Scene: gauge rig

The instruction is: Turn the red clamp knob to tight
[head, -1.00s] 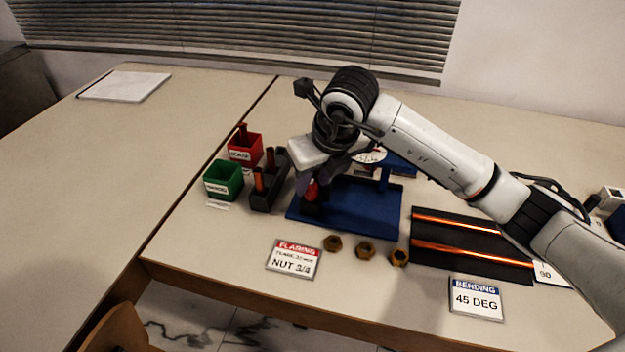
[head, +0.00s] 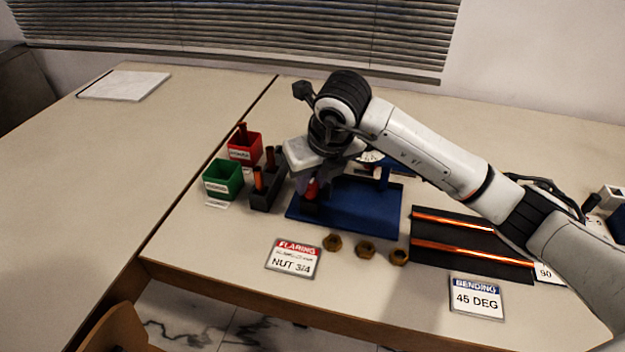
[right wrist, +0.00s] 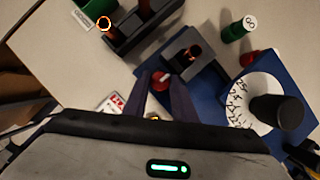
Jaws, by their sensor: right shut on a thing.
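The red clamp knob (head: 311,190) sits at the left front of the blue rig base (head: 352,213). It also shows as a red disc between the fingertips in the right wrist view (right wrist: 160,76). My right gripper (right wrist: 161,84) points down at it from above, with its two dark fingers shut on the knob's sides. In the head view my right gripper (head: 313,181) partly hides the knob. A dark clamp block (right wrist: 187,57) with a copper tube end stands beside the knob. I cannot read the knob's tightness. My left gripper is not in view.
A white dial with a black knob (right wrist: 276,112) and a green GO gauge (right wrist: 235,31) stand nearby. Red (head: 243,150) and green bins (head: 222,181) and a dark tube rack (head: 275,184) are at left. Brass nuts (head: 365,249) lie in front. The left table is mostly clear.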

